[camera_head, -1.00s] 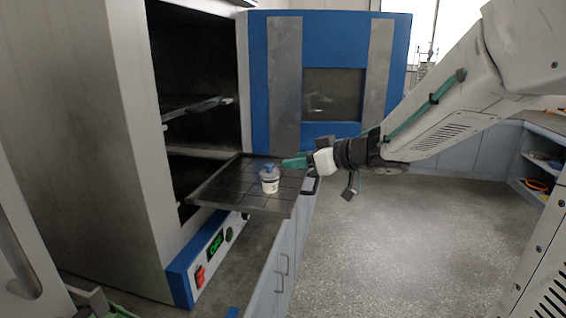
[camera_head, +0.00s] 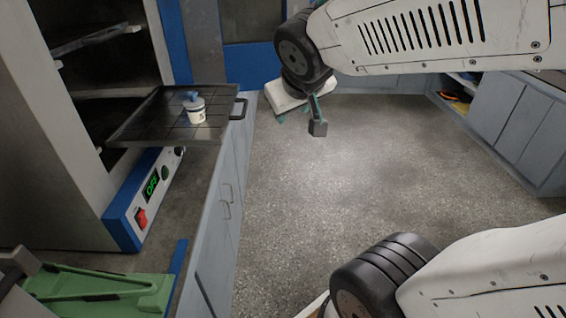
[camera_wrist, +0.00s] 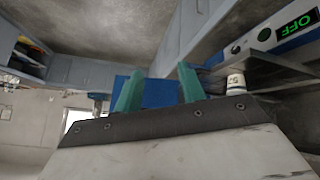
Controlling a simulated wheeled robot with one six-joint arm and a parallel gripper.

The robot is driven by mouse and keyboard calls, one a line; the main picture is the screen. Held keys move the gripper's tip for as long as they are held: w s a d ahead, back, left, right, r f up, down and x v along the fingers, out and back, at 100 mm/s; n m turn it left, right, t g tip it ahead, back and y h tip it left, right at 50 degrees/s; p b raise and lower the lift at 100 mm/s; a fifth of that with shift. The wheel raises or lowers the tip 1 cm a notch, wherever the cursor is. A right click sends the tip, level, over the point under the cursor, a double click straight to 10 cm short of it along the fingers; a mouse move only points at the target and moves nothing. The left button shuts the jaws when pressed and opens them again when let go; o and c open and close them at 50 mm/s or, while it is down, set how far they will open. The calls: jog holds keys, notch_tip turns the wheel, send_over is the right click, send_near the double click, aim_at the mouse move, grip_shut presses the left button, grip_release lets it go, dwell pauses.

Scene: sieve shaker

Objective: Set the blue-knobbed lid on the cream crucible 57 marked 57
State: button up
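The cream crucible (camera_head: 197,113) stands upright on the dark tray (camera_head: 152,133), with dark marking on its side too small to read. The blue-knobbed lid (camera_head: 192,97) is on top of it; I cannot tell if it sits fully flat. My gripper (camera_head: 292,115) is to the right of the tray, over the floor, apart from crucible and lid. In the wrist view its teal fingers (camera_wrist: 159,88) are spread with nothing between them.
The tray juts out of the open oven (camera_head: 105,75), whose panel (camera_head: 150,190) reads OFF. The blue oven door (camera_head: 248,58) stands open behind. A green object (camera_head: 100,290) lies at the front left. Cabinets (camera_head: 515,110) stand at the right; the floor (camera_head: 330,210) between is clear.

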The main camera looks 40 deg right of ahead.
jog(key=s+a+f+g+y, duration=0.1)
jog(key=s+a+g+y, duration=0.1)
jog(key=s, duration=0.5)
jog(key=s+a+f+n+g+y, duration=0.1)
jog(key=s+a+f+g, duration=0.1)
jog(key=s+a, duration=0.4)
jog(key=shift+s+a+f+g+y, duration=0.3)
jog(key=shift+s+g+y, duration=0.15)
jog(key=shift+g, duration=0.45)
